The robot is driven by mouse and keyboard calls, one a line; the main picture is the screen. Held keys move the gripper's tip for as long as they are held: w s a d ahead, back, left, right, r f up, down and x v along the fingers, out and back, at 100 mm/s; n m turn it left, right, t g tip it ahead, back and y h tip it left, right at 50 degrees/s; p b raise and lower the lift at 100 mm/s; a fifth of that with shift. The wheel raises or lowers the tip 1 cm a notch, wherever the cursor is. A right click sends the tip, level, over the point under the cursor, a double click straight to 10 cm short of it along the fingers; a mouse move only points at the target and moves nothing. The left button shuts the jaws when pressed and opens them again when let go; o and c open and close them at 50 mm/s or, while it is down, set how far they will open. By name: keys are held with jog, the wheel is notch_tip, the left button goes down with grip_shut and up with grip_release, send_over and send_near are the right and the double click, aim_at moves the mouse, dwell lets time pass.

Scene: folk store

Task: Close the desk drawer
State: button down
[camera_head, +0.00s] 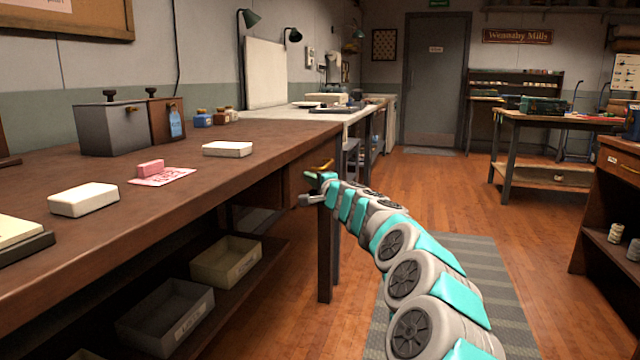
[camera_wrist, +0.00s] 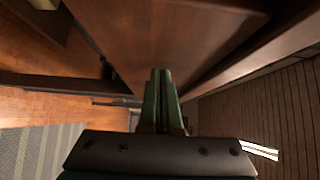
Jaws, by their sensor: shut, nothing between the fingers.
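The long brown desk (camera_head: 240,150) runs along the left of the head view. Its drawer (camera_head: 300,178) is under the top near the far right end, with a brass handle (camera_head: 322,166). The drawer seems to stick out past the desk edge; how far is hard to tell. My gripper (camera_head: 311,179) is at the drawer front, just below the handle. In the wrist view my gripper (camera_wrist: 161,72) has its green fingers together and empty, pointing at a brown wooden panel (camera_wrist: 165,35). Whether they touch it is unclear.
Grey and tan bins (camera_head: 165,315) stand on the shelf below the desk. A desk leg (camera_head: 325,255) stands below the drawer. A striped mat (camera_head: 490,290) lies on the floor to the right. A wooden cabinet (camera_head: 610,200) stands at far right. Floor between is open.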

jog(key=shift+s+a, duration=0.1)
jog(key=shift+a, duration=0.2)
